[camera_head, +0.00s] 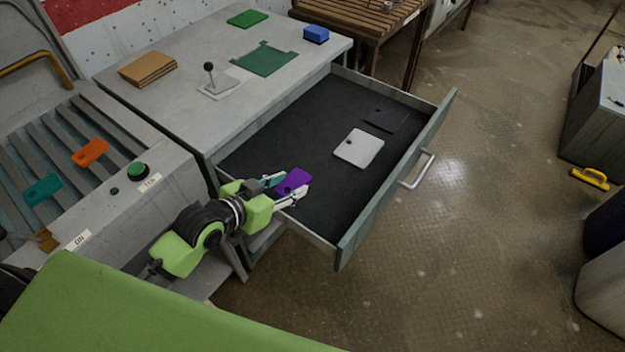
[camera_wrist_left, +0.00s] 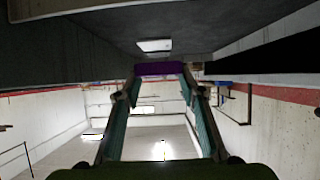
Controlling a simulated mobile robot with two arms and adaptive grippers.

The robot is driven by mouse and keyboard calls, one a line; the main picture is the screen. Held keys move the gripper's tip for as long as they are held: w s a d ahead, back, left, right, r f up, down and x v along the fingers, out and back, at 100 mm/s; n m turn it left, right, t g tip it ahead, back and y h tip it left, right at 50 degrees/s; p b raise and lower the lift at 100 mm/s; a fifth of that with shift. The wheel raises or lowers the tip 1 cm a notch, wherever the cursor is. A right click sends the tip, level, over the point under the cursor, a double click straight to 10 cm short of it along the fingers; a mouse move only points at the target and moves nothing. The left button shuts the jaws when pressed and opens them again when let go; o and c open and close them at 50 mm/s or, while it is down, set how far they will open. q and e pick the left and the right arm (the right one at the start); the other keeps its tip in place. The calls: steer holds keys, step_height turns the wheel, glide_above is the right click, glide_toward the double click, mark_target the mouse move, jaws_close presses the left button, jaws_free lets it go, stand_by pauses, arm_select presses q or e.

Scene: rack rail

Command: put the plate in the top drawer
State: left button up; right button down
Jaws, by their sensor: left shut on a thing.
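A purple plate (camera_head: 294,181) is held in my left gripper (camera_head: 287,188), and it also shows between the fingertips in the left wrist view (camera_wrist_left: 160,68). The gripper is shut on the plate's near edge. In the head view the plate overlaps the near-left part of the open top drawer (camera_head: 280,140), just inside its near side wall. How high it is above the drawer floor I cannot tell. The drawer has a dark floor and is pulled far out. My right gripper is not in view.
A white plate (camera_head: 359,149) and a black plate (camera_head: 387,119) lie in the drawer. The floor left of them is bare. The drawer front has a handle (camera_head: 417,170). An orange plate (camera_head: 90,152) and a teal plate (camera_head: 43,189) lie on the roller conveyor (camera_head: 72,128).

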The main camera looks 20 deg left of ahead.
arm_select(q)
glide_above(309, 195)
step_height(309, 195, down, 7)
steer(key=shift+w+f, duration=0.1)
steer(key=shift+f, duration=1.6)
steer(key=shift+f, duration=0.2)
steer(key=o, duration=1.2)
steer(key=shift+o, duration=0.2)
steer(key=shift+r, duration=0.1)
steer(key=shift+a+r, duration=0.1)
steer(key=shift+r, duration=0.05)
steer(key=v, duration=1.2)
